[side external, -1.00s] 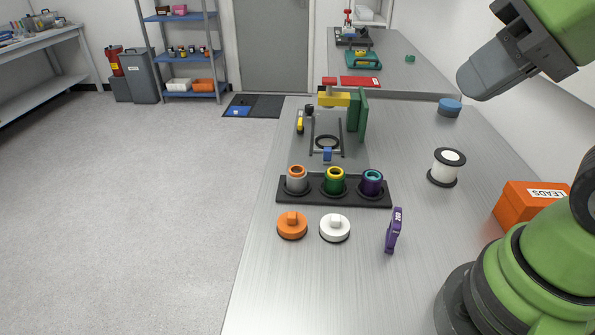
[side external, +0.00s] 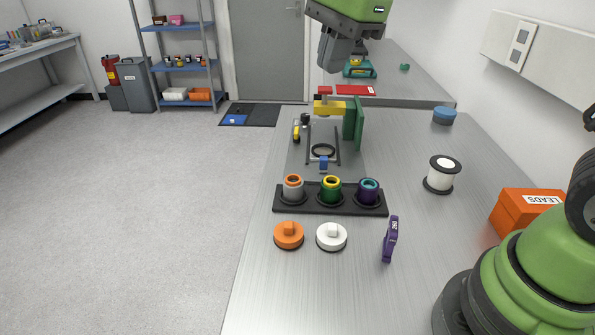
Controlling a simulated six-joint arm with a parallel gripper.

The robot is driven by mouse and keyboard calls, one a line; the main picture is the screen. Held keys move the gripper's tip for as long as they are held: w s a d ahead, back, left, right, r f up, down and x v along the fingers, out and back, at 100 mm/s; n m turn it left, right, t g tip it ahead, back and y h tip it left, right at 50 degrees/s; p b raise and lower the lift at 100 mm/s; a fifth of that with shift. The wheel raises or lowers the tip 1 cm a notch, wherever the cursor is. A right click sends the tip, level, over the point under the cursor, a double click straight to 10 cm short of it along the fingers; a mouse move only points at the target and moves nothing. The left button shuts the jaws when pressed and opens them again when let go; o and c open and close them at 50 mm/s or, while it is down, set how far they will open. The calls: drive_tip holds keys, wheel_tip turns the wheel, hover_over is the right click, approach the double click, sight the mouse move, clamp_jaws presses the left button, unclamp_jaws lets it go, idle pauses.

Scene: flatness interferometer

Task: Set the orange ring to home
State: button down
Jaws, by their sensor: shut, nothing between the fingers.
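A grey cylinder with an orange ring (side external: 293,181) around its top stands at the left of a black rack (side external: 337,207). In the same rack stand a green cylinder with a yellow top (side external: 331,190) and a purple one with a teal top (side external: 369,191). In front of the rack lies an orange round piece (side external: 289,236) with a raised tab; a white one (side external: 331,238) lies beside it. My gripper (side external: 334,68) is high up, beyond the rack and apart from all of these. It is shut and empty. Its fingertips are too small to make out.
Behind the rack stands the interferometer with a yellow arm (side external: 331,107), a green upright (side external: 354,122) and a black ring (side external: 323,151). A purple upright piece (side external: 390,239), a white spool (side external: 441,174) and an orange LEADS box (side external: 523,211) stand to the right.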

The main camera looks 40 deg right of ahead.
sight(298, 182)
drive_tip(key=w+f+m+g, duration=0.2)
drive_tip(key=w+f+m, duration=0.5)
drive_tip(key=f, duration=0.3)
drive_tip(key=shift+w+m+h, duration=0.3)
drive_tip(key=shift+m+h, duration=0.1)
drive_tip(key=shift+m, duration=0.3)
drive_tip(key=shift+f, duration=0.2)
wheel_tip(298, 182, down, 14)
drive_tip(key=shift+r, duration=0.15)
drive_tip(key=shift+s+f, duration=0.1)
drive_tip(key=shift+f, duration=1.05)
wheel_tip(298, 182, up, 15)
drive_tip(key=shift+w+r, duration=0.2)
drive_tip(key=shift+w, duration=0.1)
